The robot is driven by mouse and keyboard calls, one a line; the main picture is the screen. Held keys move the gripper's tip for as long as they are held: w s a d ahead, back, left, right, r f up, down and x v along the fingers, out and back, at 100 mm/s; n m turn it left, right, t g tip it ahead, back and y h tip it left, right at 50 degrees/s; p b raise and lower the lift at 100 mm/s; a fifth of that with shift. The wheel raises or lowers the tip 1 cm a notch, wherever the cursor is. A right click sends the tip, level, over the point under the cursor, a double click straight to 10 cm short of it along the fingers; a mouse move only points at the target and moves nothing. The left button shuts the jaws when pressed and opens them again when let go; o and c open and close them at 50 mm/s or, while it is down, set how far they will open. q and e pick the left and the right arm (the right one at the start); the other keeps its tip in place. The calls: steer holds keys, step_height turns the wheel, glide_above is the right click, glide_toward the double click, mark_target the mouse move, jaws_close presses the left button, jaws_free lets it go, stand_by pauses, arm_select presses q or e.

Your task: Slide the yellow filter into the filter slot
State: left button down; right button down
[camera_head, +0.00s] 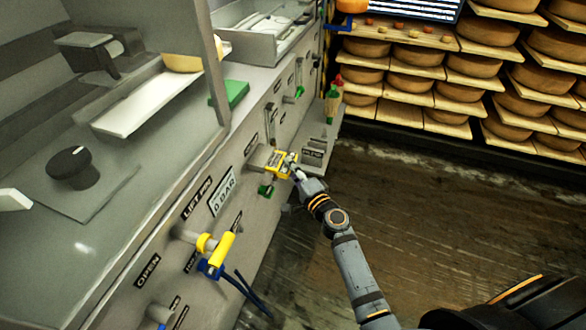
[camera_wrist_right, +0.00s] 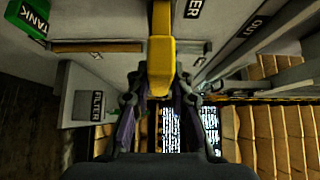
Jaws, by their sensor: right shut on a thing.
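The yellow filter (camera_head: 283,158) is a small bright block at the grey machine's front panel in the head view. In the right wrist view the yellow filter (camera_wrist_right: 161,68) stands upright in the picture between the fingers, its far end towards the panel. My right gripper (camera_head: 293,168) is shut on its near end; the fingers (camera_wrist_right: 160,103) show on both sides of it. The filter slot is hidden behind the filter and gripper, so I cannot tell how far the filter is in it. My left gripper is not in view.
A grey box with a FILTER label (camera_wrist_right: 97,104) juts out beside the gripper. A yellow-and-blue handle (camera_head: 218,252) sticks out of the panel nearer me. A green block (camera_head: 232,94) lies on the machine top. Cheese shelves (camera_head: 440,90) stand behind; the floor (camera_head: 430,190) is clear.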

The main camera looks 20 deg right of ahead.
mark_target(279, 165)
steer(key=shift+w+a, duration=0.6)
steer(key=shift+a, duration=0.25)
steer(key=shift+w+a, duration=0.55)
steer(key=shift+a, duration=0.25)
steer(key=c, duration=1.1)
jaws_free()
steer(key=shift+c, duration=0.2)
steer(key=shift+s, duration=0.1)
steer(key=shift+s+d, duration=0.1)
steer(key=shift+s, duration=0.2)
steer(key=v, duration=1.1)
steer(key=shift+s, duration=0.15)
